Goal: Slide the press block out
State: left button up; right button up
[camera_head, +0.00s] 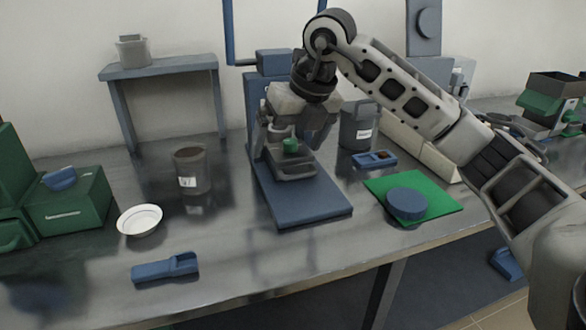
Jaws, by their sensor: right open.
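A blue press with a flat base plate (306,207) stands on the metal bench. A grey press block (291,172) sits at the back of this plate, with a small green piece (290,146) on top of it. My right gripper (290,143) is over the block, its fingers pointing down and spread to either side of the green piece. I cannot tell whether a finger touches it. My right arm comes in from the right and hides part of the press. My left gripper is not in view.
Left of the press are a dark labelled cup (191,172), a white bowl (139,220) and a blue holder (165,268). To its right are a blue round block (406,204) on a green mat (441,187) and a grey labelled container (357,128). The bench in front of the plate is clear.

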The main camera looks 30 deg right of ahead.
jog(key=d+r+m+h, duration=0.2)
jog(key=d+r, duration=0.1)
jog(key=d, duration=0.2)
pick_arm(q)
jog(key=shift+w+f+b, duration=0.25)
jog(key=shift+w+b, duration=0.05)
jog(key=shift+b, duration=0.2)
pick_arm(e)
send_near(301, 174)
jog(key=x, duration=0.7)
jog(key=shift+w+f, duration=0.1)
jog(key=shift+f, duration=0.25)
